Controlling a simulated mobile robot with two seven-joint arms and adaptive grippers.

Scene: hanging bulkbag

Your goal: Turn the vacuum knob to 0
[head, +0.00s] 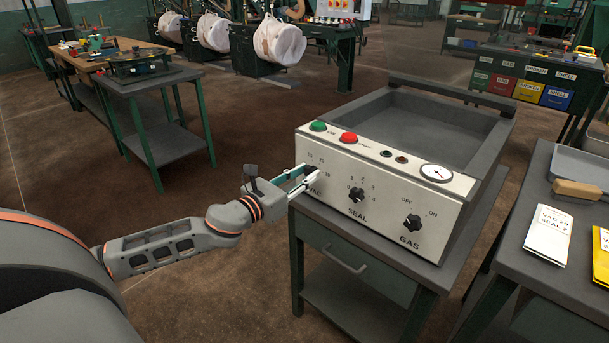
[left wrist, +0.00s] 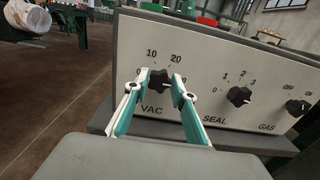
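The black vacuum knob (left wrist: 159,80), above the VAC label, sits at the left of the sealing machine's white front panel (head: 382,203). In the left wrist view, 10 and 20 show above it; the marks to its sides are partly covered by the fingers. Its pointer direction is unclear. My left gripper (left wrist: 161,77) reaches straight at the panel, one teal finger on each side of the knob, with some space between the tips. I cannot tell whether they touch the knob. In the head view the gripper (head: 303,180) partly hides the knob. My right gripper is not in view.
The SEAL knob (head: 356,194) and GAS knob (head: 412,222) are to the right. A green button (head: 318,126), red button (head: 348,138) and gauge (head: 436,173) are above. The machine stands on a grey cart (head: 370,262). A table (head: 547,277) with cards is at right.

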